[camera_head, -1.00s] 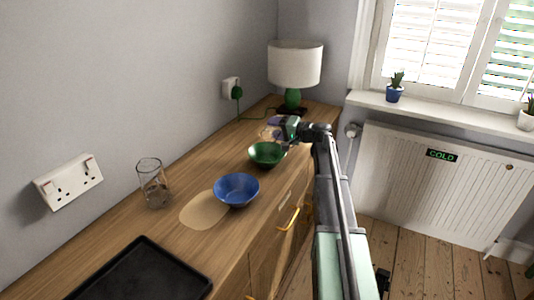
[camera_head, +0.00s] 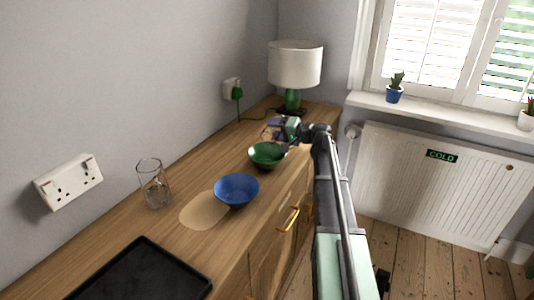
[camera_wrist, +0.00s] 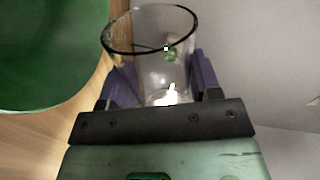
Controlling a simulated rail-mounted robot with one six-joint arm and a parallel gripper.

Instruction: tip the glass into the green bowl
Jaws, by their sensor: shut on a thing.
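My gripper (camera_head: 283,130) is shut on a clear glass (camera_head: 267,134), just behind the green bowl (camera_head: 267,155) on the wooden counter. In the wrist view, my gripper's purple fingers (camera_wrist: 163,80) hold the glass (camera_wrist: 146,70) from both sides, with its dark-edged rim pointing away from the camera. The green bowl (camera_wrist: 45,60) fills the upper left there, beside the glass. A small green spot shows in or through the glass; I cannot tell which. The glass's exact tilt is unclear.
A blue bowl (camera_head: 237,189) stands on the counter beside a pale round patch (camera_head: 203,212). A second clear glass (camera_head: 154,187) stands by the wall. A black tray (camera_head: 140,277) lies at the near end. A lamp (camera_head: 294,66) stands at the far end, behind my gripper.

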